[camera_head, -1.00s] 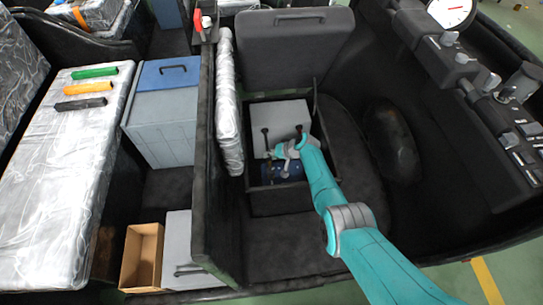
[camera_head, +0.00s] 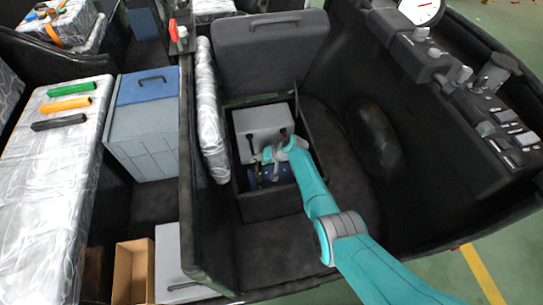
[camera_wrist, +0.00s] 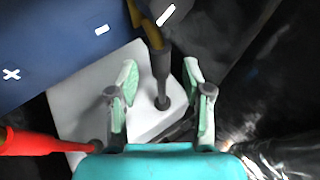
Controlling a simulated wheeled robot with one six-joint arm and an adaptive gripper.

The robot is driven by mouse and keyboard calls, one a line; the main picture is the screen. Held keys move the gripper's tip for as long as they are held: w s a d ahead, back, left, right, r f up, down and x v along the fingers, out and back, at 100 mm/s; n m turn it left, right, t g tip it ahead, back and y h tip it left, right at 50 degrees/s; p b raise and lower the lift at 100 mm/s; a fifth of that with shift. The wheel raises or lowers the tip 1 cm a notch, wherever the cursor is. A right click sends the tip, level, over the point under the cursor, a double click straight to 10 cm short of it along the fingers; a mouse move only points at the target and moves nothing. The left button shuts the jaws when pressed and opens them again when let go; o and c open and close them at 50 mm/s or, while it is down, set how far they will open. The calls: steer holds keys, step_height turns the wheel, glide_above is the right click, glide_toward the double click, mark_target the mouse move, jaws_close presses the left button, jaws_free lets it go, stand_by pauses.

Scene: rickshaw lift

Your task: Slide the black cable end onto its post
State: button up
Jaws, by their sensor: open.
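In the wrist view my gripper (camera_wrist: 159,68) is open, with one pale green finger on each side of the black cable end (camera_wrist: 161,72). Visible gaps separate the fingers from it. The black cable end widens to a dark round foot over the pale box top (camera_wrist: 145,118); I cannot tell whether it touches there. A blue surface (camera_wrist: 50,45) with white plus and minus marks fills the upper left; no post can be made out clearly. In the head view my gripper (camera_head: 268,154) is inside the open compartment, over the blue part (camera_head: 272,178) beside the pale box (camera_head: 262,118).
A red cable (camera_wrist: 35,142) runs in from the left to a dark end on the pale box. The compartment's dark front wall (camera_head: 268,204) and raised lid (camera_head: 272,50) bound the space. A plastic-wrapped pad (camera_head: 210,115) stands at its left.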

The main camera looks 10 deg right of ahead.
steer(key=v, duration=1)
steer(key=shift+s, duration=0.15)
steer(key=shift+d+r, duration=0.1)
steer(key=shift+s, duration=0.1)
